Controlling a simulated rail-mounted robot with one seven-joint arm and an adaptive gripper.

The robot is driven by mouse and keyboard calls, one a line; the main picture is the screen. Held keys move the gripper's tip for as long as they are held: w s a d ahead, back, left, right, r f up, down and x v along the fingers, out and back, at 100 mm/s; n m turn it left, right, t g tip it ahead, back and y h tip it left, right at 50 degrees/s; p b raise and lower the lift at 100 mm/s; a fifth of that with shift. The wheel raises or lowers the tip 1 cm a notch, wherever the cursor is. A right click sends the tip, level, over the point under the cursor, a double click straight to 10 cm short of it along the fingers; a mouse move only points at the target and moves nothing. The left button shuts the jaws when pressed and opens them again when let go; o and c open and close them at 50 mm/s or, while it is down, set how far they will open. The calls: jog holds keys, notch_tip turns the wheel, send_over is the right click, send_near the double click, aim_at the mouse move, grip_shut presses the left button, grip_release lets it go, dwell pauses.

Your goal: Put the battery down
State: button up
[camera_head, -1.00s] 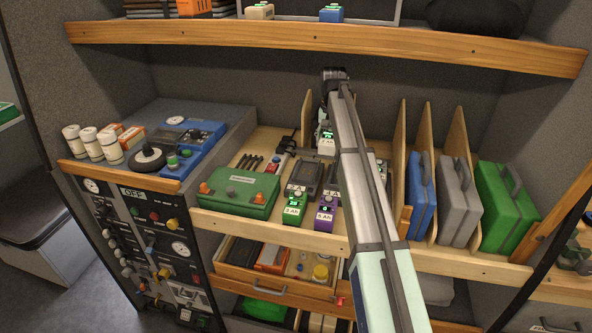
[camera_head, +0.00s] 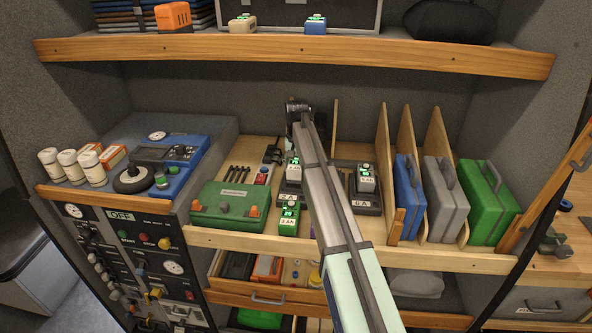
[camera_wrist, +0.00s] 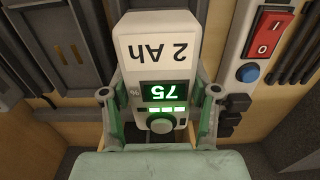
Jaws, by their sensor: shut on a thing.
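A pale battery labelled 2 Ah (camera_wrist: 160,62), its green display reading 75, is between the two fingers of my gripper (camera_wrist: 160,108), which is shut on it. In the head view the battery (camera_head: 293,171) is over the charger marked 2 A (camera_head: 289,198). I cannot tell whether it touches or sits in the charger.
A green battery (camera_head: 289,219) stands in front of the charger. A power strip (camera_wrist: 257,45) with a red switch is close beside it. Another pale battery (camera_head: 366,178) sits on the 6 A charger (camera_head: 367,203). A green case (camera_head: 231,205) lies left; wooden dividers (camera_head: 383,160) stand right.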

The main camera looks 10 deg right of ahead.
aim_at(296, 161)
jog(key=shift+f+p, duration=0.3)
jog(key=shift+f, duration=0.85)
jog(key=shift+f, duration=0.2)
jog(key=o, duration=1.6)
notch_tip(296, 161, up, 12)
jog(key=b, duration=0.3)
jog(key=shift+r, duration=0.15)
jog(key=shift+a, duration=0.1)
